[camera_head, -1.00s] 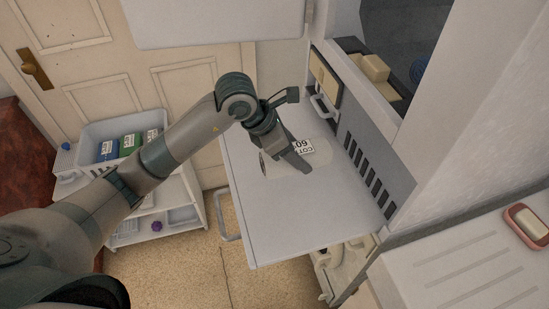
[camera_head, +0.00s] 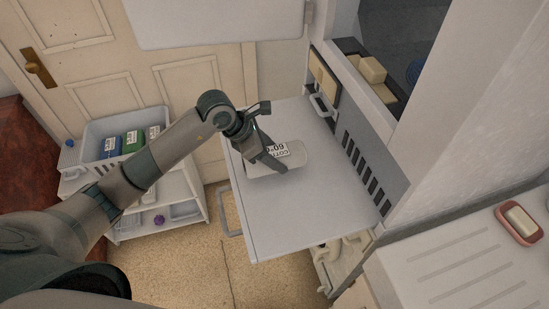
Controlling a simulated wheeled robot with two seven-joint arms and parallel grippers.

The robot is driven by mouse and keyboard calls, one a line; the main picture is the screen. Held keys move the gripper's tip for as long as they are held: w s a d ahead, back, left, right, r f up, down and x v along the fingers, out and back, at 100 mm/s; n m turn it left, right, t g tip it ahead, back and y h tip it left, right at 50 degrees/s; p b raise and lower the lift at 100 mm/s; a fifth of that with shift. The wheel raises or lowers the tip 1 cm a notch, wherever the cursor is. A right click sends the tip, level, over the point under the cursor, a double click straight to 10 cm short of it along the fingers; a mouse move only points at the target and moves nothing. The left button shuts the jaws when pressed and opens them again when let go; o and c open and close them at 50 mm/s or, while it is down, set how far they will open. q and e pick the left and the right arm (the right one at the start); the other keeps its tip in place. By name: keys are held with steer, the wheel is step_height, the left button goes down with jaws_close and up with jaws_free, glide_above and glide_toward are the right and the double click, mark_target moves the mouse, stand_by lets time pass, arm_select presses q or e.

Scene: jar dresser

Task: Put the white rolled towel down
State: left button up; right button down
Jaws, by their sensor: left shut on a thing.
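My right gripper is not in view.
A white cart (camera_head: 160,222) with a bin (camera_head: 90,132) of coloured packages stands at left. A vented grey panel (camera_head: 365,170) borders the surface on the right. A soap dish (camera_head: 522,228) sits on the right counter. The surface's front is clear.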

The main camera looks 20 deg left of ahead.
arm_select(q)
steer(key=shift+f+p, duration=0.4)
steer(key=shift+f, duration=0.75)
steer(key=o, duration=1.1)
steer(key=shift+o, duration=0.2)
steer(key=shift+r, duration=0.1)
steer(key=b+v, duration=0.3)
steer(key=v, duration=0.7)
steer(key=shift+s+a+r+b, duration=0.15)
steer(key=shift+a+r+b, duration=0.05)
steer(key=shift+b, duration=0.1)
steer(key=shift+s+a+r, duration=0.2)
steer(key=shift+r, duration=0.35)
